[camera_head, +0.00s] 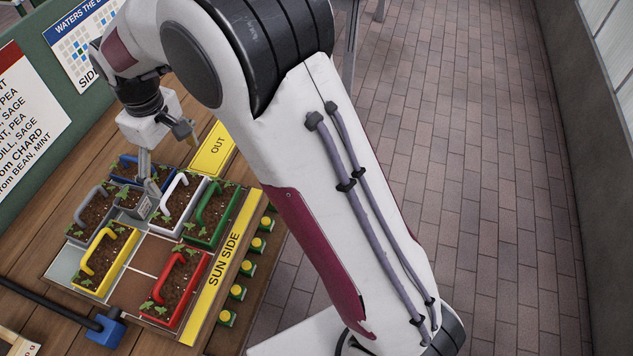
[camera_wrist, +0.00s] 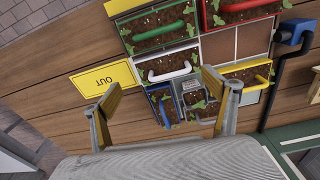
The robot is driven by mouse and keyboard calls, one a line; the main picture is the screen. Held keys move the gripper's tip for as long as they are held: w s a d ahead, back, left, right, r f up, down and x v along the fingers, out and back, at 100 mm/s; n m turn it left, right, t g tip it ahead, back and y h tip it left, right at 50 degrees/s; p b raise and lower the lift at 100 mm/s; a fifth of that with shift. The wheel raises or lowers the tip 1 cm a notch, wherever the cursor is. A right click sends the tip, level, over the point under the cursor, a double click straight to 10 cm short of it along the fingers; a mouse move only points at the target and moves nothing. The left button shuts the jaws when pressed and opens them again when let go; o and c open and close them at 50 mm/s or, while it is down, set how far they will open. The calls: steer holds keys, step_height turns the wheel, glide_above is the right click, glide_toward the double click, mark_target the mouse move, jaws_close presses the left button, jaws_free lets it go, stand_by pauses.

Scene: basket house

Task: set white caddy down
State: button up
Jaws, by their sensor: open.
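The white caddy (camera_head: 184,202), filled with soil and small green plants, stands upright on the planter board (camera_head: 62,262), between the green caddy (camera_head: 228,212) and the grey parts on its left. Its white handle shows in the wrist view, where the caddy (camera_wrist: 168,74) lies ahead of my fingertips. My gripper (camera_head: 168,160) is open and empty, above and apart from the caddy. In the wrist view the fingers of my gripper (camera_wrist: 172,86) are spread wide with nothing between them. My gripper hides part of the board's back area in the head view.
A blue caddy (camera_head: 128,160), grey caddy (camera_head: 78,238), yellow caddy (camera_head: 128,252) and red caddy (camera_head: 198,287) share the board. A brown cell (camera_head: 147,258) is bare. The yellow OUT plate (camera_head: 214,152) is clear. A black rod with a blue end (camera_head: 107,332) lies front left.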

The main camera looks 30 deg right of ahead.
steer(key=s+d+r+m+t, duration=0.2)
steer(key=s+d+r+m, duration=0.2)
steer(key=s+d+r, duration=0.8)
steer(key=s+d+m+t, duration=0.1)
steer(key=s+d+m, duration=0.1)
steer(key=s, duration=0.5)
steer(key=s+d+r+m+t, duration=0.1)
steer(key=s+d+m+t, duration=0.1)
steer(key=s+d, duration=0.3)
steer(key=s, duration=0.3)
steer(key=shift+s+r, duration=0.3)
